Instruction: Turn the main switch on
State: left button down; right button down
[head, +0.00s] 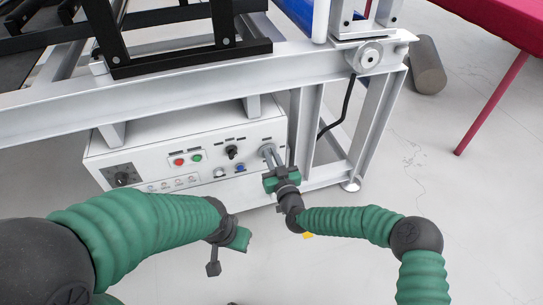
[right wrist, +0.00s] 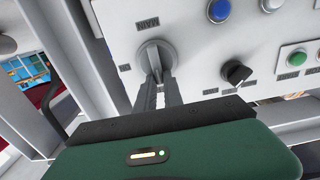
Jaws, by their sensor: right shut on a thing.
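The main switch (head: 266,149) is a grey round rotary knob at the right end of the white control panel. It also shows in the right wrist view (right wrist: 151,48), with a raised grip bar and upside-down labels beside it. My right gripper (head: 271,158) is at the panel, and its two grey fingers (right wrist: 159,90) are closed on either side of the grip bar. The fingers hide part of the knob. My left gripper (head: 228,252) hangs in front of the panel, away from the switch; its jaw opening is not clear.

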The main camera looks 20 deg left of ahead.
jog(key=shift+m, duration=0.4)
jog(key=f+m, duration=0.1)
jog(key=m, duration=0.4)
jog(key=w+d+f+m+b, duration=0.1)
jog(key=m, duration=0.5)
jog(key=d+m+b, duration=0.1)
jog(key=m, duration=0.5)
jog(key=shift+w+d+f, duration=0.15)
jog(key=shift+w+f, duration=0.05)
jog(key=shift+f, duration=0.2)
dwell(0.3)
jog(key=c, duration=1.5)
grip_release()
jog(key=shift+f, duration=0.1)
jog(key=shift+c, duration=0.2)
jog(key=shift+o, duration=0.4)
jog(key=shift+r, duration=0.2)
